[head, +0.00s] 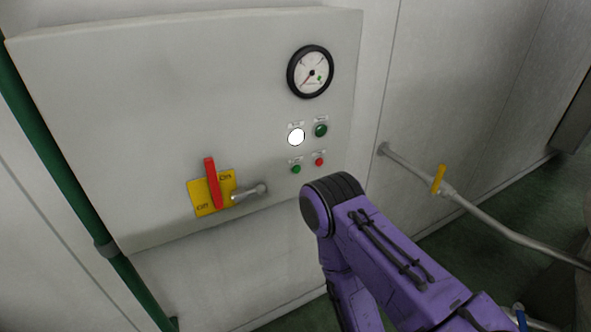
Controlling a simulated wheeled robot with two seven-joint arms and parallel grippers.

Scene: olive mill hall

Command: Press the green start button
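A small green button (296,169) sits low on the right side of a light grey control cabinet (110,110). A small red button (319,162) is just right of it. Above them are a bright white round lamp (296,137) and a larger dark green round lamp or button (320,130). The small labels are too blurred to read, so I cannot tell from them which green one is the start button. My purple right arm comes in from the lower right and bends just below the buttons. Neither gripper is in view.
A round gauge (311,72) is above the buttons. A red switch handle (213,183) on a yellow plate and a grey lever (249,193) are to the left. A grey pipe with a yellow valve handle (439,179) runs right; a green pipe (60,170) runs left.

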